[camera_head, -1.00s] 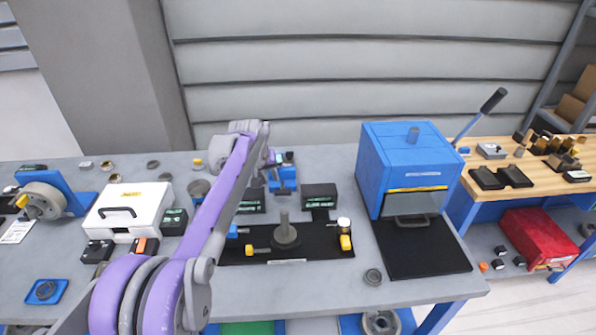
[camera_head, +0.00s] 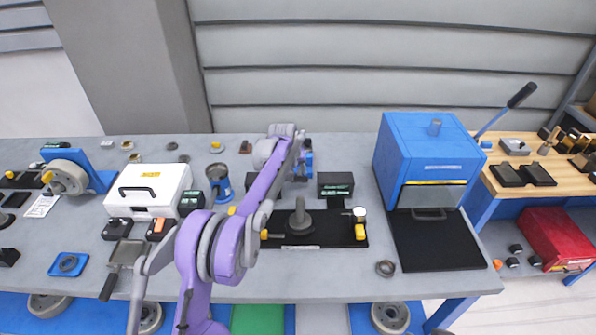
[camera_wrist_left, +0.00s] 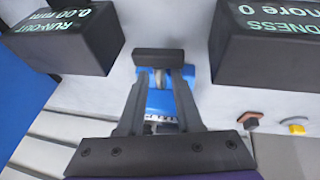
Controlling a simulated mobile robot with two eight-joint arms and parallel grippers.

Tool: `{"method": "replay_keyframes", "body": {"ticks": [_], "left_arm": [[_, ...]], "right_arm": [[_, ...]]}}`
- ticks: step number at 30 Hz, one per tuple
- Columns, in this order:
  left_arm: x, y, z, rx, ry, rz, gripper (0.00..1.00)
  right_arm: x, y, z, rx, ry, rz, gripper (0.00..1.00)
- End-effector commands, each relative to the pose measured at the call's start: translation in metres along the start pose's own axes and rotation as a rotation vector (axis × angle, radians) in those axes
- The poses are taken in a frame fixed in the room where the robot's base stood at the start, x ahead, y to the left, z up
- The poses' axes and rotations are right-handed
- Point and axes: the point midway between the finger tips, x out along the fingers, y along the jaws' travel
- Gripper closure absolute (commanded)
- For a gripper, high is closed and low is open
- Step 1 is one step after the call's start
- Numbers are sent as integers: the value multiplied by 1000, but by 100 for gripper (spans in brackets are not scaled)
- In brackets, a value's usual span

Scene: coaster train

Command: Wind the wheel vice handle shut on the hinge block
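The blue vice (camera_head: 309,161) stands at the back of the grey bench, mostly hidden by my left arm in the head view. In the left wrist view its blue body (camera_wrist_left: 158,102) shows between my fingers. A dark bar-like piece (camera_wrist_left: 158,58) lies across just beyond the fingertips; I cannot tell if it is the hinge block or part of the handle. My left gripper (camera_wrist_left: 160,76) has its two dark fingers apart, on either side of the vice's middle, with a small grey round part between them. Contact is unclear. My right gripper is out of view.
Dark display boxes flank the gripper, the run-out box (camera_wrist_left: 70,38) and the hardness box (camera_wrist_left: 268,48). A black fixture plate (camera_head: 335,232) with a grey post lies in front.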

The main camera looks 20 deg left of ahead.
Motion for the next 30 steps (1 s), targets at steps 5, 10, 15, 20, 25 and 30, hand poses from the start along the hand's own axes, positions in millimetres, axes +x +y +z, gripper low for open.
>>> {"method": "replay_keyframes", "body": {"ticks": [5, 10, 15, 20, 25, 30], "left_arm": [[2, 0, 0, 0, 0, 0, 66], [2, 0, 0, 0, 0, 0, 74], [2, 0, 0, 0, 0, 0, 100], [2, 0, 0, 0, 0, 0, 100], [2, 2, 0, 16, -2, -31, 100], [2, 8, 0, 75, -2, -165, 100]], "right_arm": [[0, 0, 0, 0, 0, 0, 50], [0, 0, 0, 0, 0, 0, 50], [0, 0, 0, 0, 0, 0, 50], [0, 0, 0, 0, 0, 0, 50], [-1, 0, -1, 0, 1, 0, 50], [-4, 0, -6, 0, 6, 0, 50]]}}
